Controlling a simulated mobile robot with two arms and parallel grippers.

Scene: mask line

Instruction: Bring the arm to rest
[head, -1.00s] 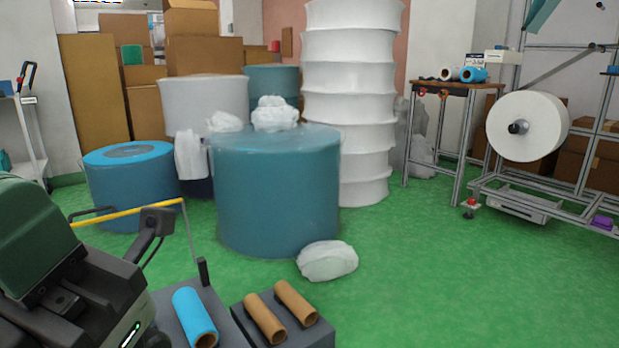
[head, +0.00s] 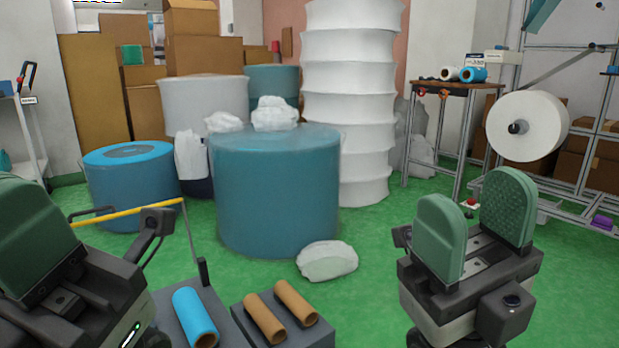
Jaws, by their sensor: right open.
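My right gripper (head: 474,212) is in the lower right of the head view, its two green padded fingers upright and apart. The gap between them is empty. It is in front of the green floor and touches nothing that I can see. My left gripper (head: 35,240) is at the lower left edge. Only one green finger and part of its dark body show, so its opening cannot be told.
A blue roll (head: 195,317) and two brown cardboard cores (head: 297,302) lie on grey blocks at the bottom. A white bundle (head: 327,260) lies on the floor by a large teal drum (head: 275,195). A metal frame holds a white roll (head: 527,125) at right.

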